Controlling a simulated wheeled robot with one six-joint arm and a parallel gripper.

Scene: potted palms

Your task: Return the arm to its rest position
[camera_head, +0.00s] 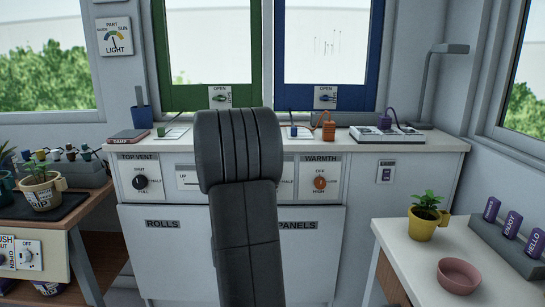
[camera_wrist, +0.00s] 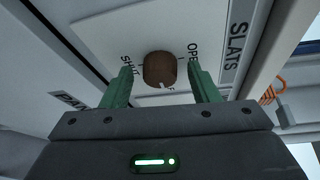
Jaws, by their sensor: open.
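My gripper (camera_wrist: 160,74) shows in the wrist view with its two green fingers apart and nothing held between them. A brown round knob (camera_wrist: 158,66) on a white plate appears between the fingertips. The plate is lettered SHUT, OPEN and SLATS. The fingers look clear of the knob, but I cannot tell the distance along the view. In the head view my dark arm stands upright in the middle, and my gripper and the slats knob are hidden behind it.
A white counter (camera_head: 420,143) behind my arm carries a white device (camera_head: 387,135), an orange block (camera_head: 328,131) and a lamp (camera_head: 428,85). A potted plant (camera_head: 423,228) and a pink bowl (camera_head: 458,275) stand on the right table. Potted plants (camera_head: 42,193) crowd the left bench.

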